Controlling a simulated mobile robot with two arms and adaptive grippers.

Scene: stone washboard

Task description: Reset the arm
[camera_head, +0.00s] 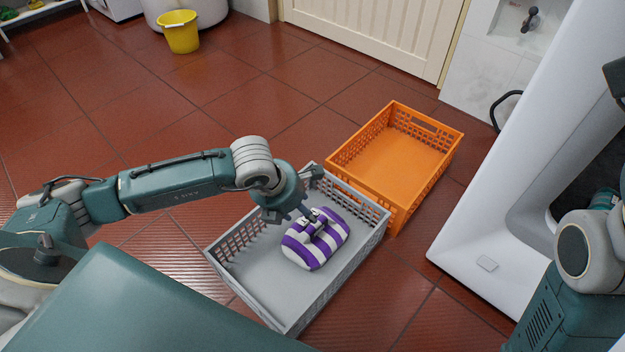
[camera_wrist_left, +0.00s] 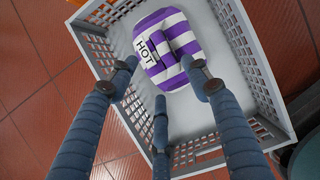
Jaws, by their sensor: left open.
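My left arm reaches in from the left in the head view, and its gripper (camera_head: 312,220) is over the grey crate (camera_head: 228,246). The gripper is open, with its fingers spread above a purple-and-white striped item (camera_head: 300,252) lying in the crate. The wrist view shows the fingers (camera_wrist_left: 158,64) apart and empty, pointing toward the near part of the striped item (camera_wrist_left: 182,40). It carries a white label reading "HOT" (camera_wrist_left: 147,50). Whether any finger touches the item is hard to tell. Part of my right arm shows at the right edge; its gripper is not seen.
An empty orange crate (camera_head: 394,163) stands right behind the grey one. A white washboard basin (camera_head: 500,200) rises at the right. A yellow bucket (camera_head: 180,34) stands far back left. Red tiled floor around the crates is mostly clear.

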